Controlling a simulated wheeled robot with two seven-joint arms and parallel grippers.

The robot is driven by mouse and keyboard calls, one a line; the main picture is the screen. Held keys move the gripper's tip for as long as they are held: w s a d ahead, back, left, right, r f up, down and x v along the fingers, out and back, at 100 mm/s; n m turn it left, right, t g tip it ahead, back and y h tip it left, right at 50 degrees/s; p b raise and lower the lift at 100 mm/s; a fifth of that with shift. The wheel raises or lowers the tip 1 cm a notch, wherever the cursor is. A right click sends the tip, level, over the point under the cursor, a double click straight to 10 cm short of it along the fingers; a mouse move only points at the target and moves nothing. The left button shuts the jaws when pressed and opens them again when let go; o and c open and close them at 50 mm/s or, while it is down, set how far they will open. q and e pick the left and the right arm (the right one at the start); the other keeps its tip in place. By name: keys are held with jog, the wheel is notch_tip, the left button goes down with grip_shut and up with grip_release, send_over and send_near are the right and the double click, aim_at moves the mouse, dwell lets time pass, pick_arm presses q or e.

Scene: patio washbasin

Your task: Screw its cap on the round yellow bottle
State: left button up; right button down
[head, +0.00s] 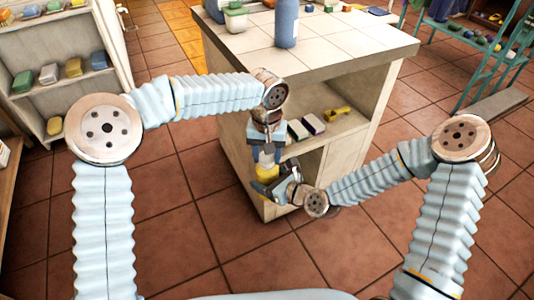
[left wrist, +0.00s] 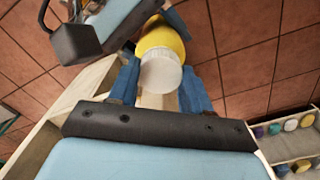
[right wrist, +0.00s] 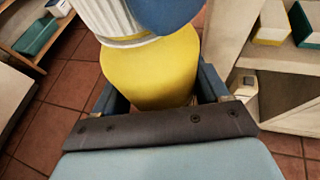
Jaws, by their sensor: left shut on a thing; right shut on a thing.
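The round yellow bottle (head: 266,172) is held in front of the cabinet, and my right gripper (head: 273,188) is shut on it. In the right wrist view the bottle (right wrist: 150,72) fills the space between the blue fingers. The white ribbed cap (right wrist: 108,18) is at the bottle's top, in line with it. I cannot tell whether its thread is engaged. My left gripper (head: 266,150) is shut on the cap from above. In the left wrist view the round white cap (left wrist: 160,75) sits between the left fingers and covers part of the yellow bottle (left wrist: 160,38).
The tiled cabinet top (head: 335,42) bears a blue bottle (head: 286,22) and small containers. Its open shelf, close beside my grippers, holds a yellow object (head: 338,114) and small boxes. A shelf rack (head: 50,85) stands at left, a teal rack (head: 490,55) at right. The foreground floor is clear.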

pick_arm(q)
jog(key=m, duration=0.5)
jog(key=shift+m, duration=0.4)
jog(key=m, duration=1.1)
jog(key=shift+m, duration=0.3)
jog(key=o, duration=1.2)
jog(key=shift+r, duration=2.2)
jog(key=shift+c, duration=0.5)
